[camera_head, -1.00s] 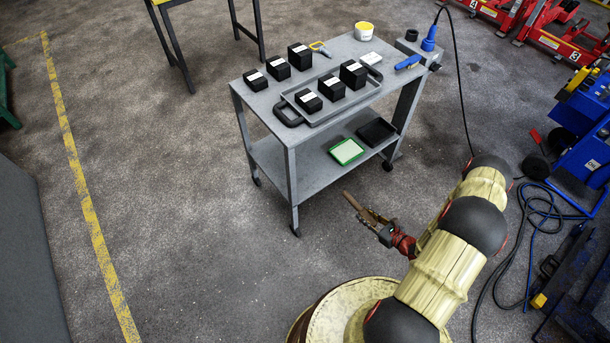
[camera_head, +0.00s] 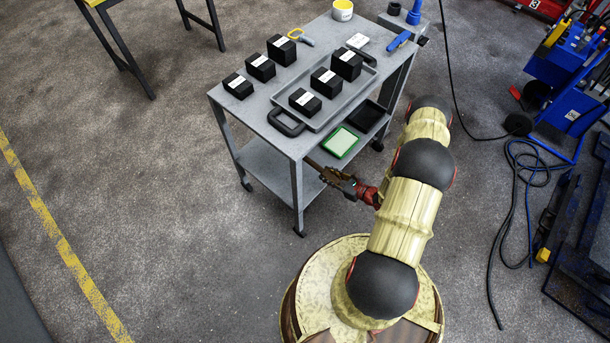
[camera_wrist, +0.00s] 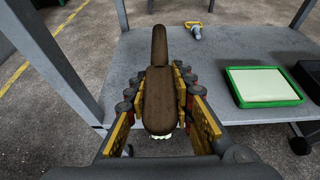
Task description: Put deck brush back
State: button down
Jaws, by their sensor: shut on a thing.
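The deck brush (camera_wrist: 158,95) has a brown wooden body with a narrower end pointing away and pale bristles just showing beneath. My gripper (camera_wrist: 161,72) is shut on it, with one finger on each side. In the head view my gripper (camera_head: 338,180) is beside the near right side of the grey trolley, about lower-shelf height. The brush's far end (camera_head: 314,165) shows there near a trolley leg, partly hidden. In the wrist view the brush points over the lower shelf (camera_wrist: 230,55); I cannot tell whether it touches the shelf.
On the lower shelf are a green-rimmed tray (camera_head: 341,143) and a black tray (camera_head: 366,117). The trolley top (camera_head: 262,104) carries several black boxes and a grey tray. A trolley leg (camera_wrist: 55,60) stands close left of my gripper. The shelf's left part is bare.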

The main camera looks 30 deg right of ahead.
jog(key=b+x, duration=0.2)
jog(key=x, duration=0.5)
jog(key=b, duration=0.2)
send_over(307, 178)
jog(key=f, duration=0.5)
jog(key=shift+s+d+f, duration=0.15)
jog(key=shift+s+f, duration=0.15)
jog(key=shift+s, duration=0.05)
jog(key=shift+w+f+b, duration=0.15)
jog(key=shift+f+b, duration=0.5)
jog(key=shift+f, duration=0.2)
jog(key=shift+w+f+b, duration=0.1)
jog(key=shift+f+b, duration=0.55)
jog(key=shift+f, duration=0.25)
jog(key=shift+f, duration=0.15)
jog(key=c, duration=1.5)
grip_release()
jog(key=shift+c, duration=0.2)
